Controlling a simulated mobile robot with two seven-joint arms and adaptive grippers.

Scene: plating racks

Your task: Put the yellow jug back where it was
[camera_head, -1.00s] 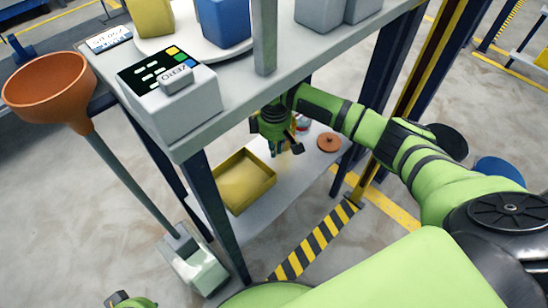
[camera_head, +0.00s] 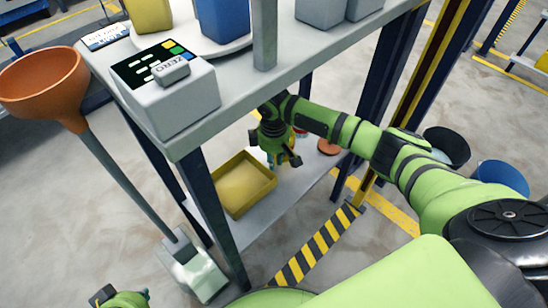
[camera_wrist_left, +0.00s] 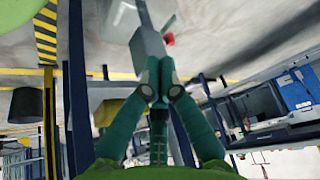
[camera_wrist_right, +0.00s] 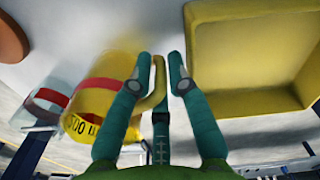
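The yellow jug (camera_wrist_right: 98,105), with a red band and a label reading 500, shows in the right wrist view over the pale lower shelf (camera_wrist_right: 100,38). Its handle stands between the fingertips of my right gripper (camera_wrist_right: 160,68), with small gaps beside it, so the fingers look open around the handle. In the head view my right gripper (camera_head: 275,158) is low under the worktop and hides most of the jug. Whether the jug rests fully on the shelf is hard to tell. My left gripper (camera_wrist_left: 160,88) is shut and empty, away from the jug; it shows at the head view's bottom left (camera_head: 118,298).
A yellow tray (camera_head: 243,183) lies on the lower shelf beside my right gripper. A white container with a red band (camera_wrist_right: 42,100) stands by the jug. An orange lid-like disc (camera_head: 328,147) lies farther right. The worktop (camera_head: 310,60) overhangs, carrying a scale (camera_head: 165,90). An orange funnel (camera_head: 45,85) stands left.

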